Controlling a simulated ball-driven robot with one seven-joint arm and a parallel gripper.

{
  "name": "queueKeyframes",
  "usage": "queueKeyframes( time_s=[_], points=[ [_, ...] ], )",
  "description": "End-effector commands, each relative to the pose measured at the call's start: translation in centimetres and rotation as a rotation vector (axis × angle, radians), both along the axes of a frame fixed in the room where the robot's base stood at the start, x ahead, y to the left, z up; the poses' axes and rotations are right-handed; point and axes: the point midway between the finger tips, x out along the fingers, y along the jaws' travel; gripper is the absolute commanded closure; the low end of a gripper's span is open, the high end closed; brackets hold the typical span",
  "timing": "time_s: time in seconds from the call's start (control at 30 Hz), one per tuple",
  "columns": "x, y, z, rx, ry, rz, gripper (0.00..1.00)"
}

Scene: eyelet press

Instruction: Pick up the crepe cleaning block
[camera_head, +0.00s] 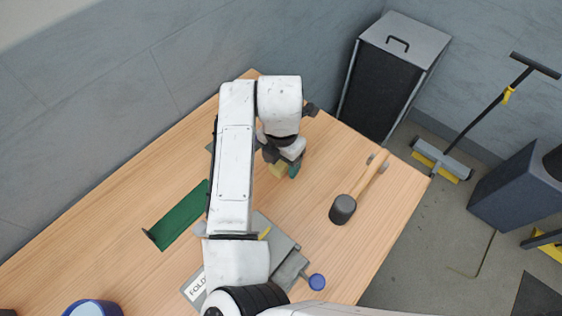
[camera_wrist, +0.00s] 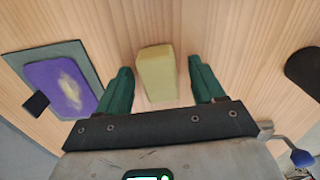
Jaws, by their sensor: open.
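The crepe cleaning block (camera_wrist: 157,73) is a pale yellow block on the wooden table. In the wrist view it lies between the two green fingers of my gripper (camera_wrist: 160,85), with a gap on each side. My gripper is open, and nothing is held. In the head view the block (camera_head: 277,171) shows only in part below my wrist, and my gripper (camera_head: 284,172) is mostly hidden by the arm.
A mallet (camera_head: 343,208) with a wooden handle lies to the right on the table (camera_head: 310,245). A green strip (camera_head: 180,216) lies to the left. In the wrist view, a purple pad (camera_wrist: 60,86) on a grey plate is left of my gripper. A black bin (camera_head: 385,80) stands beyond the table.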

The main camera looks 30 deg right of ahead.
Motion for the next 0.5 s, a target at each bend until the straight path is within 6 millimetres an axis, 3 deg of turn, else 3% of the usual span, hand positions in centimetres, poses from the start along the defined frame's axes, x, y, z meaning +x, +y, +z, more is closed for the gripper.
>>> queueKeyframes(
  time_s=[0.07,0.5],
  points=[
    [0.01,0.00,0.02,0.000,0.000,0.000,0.34],
    [0.00,-0.01,0.04,0.000,0.000,0.000,0.76]
  ],
)
